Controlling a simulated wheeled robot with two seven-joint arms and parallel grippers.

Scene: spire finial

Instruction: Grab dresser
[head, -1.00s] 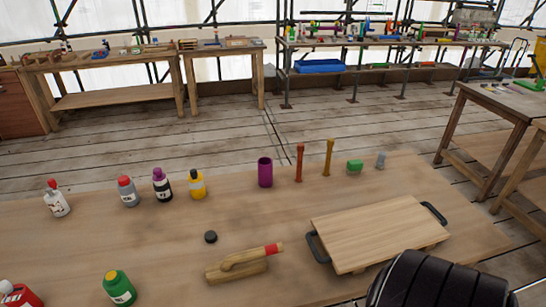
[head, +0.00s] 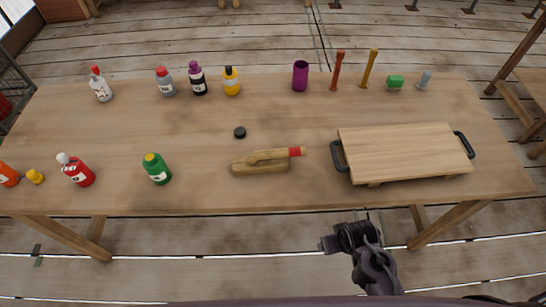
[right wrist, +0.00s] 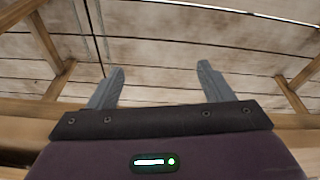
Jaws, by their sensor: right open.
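A wooden hand tool with a block body, a handle on top and a red end, which fits the dresser (head: 262,166), lies on the near middle of the wooden table (head: 120,130) in the head view. Its red end points right, toward a board. My right gripper (head: 352,236) is off the table's near edge, right of the tool and apart from it. In the right wrist view, my right gripper (right wrist: 158,82) has its two grey fingers spread with nothing between them. The tool is not seen in that view. My left gripper is out of view.
A wooden board with black handles (head: 405,150) lies right of the tool. A black cap (head: 240,132) lies behind it, and a green bottle (head: 157,168) stands left. Several bottles, a purple cup (head: 300,76) and upright tools line the far edge. The table's middle is mostly clear.

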